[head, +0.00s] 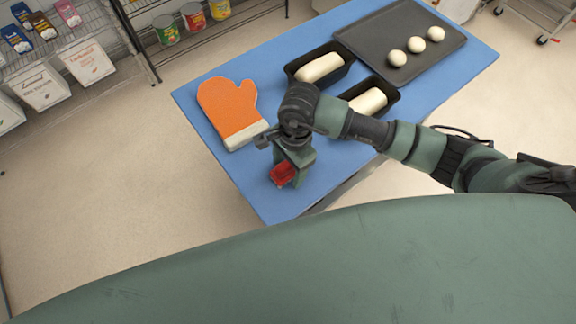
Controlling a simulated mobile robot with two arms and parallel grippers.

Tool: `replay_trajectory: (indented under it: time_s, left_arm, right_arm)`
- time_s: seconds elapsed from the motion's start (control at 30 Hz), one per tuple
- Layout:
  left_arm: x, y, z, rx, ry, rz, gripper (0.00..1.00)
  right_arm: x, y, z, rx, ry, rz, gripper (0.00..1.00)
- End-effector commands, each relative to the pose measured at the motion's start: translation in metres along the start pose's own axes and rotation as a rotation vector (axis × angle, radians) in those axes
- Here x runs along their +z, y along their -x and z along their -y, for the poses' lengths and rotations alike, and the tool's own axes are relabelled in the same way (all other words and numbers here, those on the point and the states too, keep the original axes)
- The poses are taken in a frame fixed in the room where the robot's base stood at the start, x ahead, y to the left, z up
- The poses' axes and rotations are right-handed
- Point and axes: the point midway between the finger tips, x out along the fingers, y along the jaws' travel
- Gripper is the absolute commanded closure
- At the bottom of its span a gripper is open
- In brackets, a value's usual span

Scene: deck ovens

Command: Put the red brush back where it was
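The red brush (283,174) is at the near left end of the blue table (262,199), right at the fingertips of my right gripper (287,169). The gripper points down over it and hides part of it. I cannot tell whether the fingers are closed on the brush, or whether the brush touches the table. My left gripper is not in view.
An orange oven mitt (228,107) lies left of my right gripper. Two dark loaf pans with dough (321,67) (369,101) and a dark tray (438,58) with three dough balls stand farther back. Wire shelves with cans (166,29) stand behind the table.

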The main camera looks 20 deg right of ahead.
Motion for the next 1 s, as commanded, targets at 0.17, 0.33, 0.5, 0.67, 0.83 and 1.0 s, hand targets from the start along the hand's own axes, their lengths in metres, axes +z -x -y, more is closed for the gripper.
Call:
replay_trajectory:
  time_s: [0.17,0.33,0.5,0.67,0.83,1.0]
  left_arm:
    - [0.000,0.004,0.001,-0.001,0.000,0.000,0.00]
    - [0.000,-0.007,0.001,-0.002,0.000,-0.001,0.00]
    - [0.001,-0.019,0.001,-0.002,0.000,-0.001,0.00]
    - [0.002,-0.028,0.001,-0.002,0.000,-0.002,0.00]
    - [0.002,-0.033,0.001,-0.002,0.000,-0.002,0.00]
    - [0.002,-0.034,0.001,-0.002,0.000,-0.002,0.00]
  right_arm:
    - [0.001,0.004,0.000,0.000,-0.001,0.000,0.35]
    - [-0.001,0.023,0.002,-0.006,0.001,-0.002,0.35]
    - [-0.001,0.060,0.002,-0.008,0.002,-0.003,0.35]
    - [-0.001,0.093,0.002,-0.007,0.001,-0.002,0.35]
    - [0.000,0.115,0.001,-0.003,0.000,0.000,0.35]
    - [0.000,0.123,0.000,0.000,-0.001,-0.001,0.35]
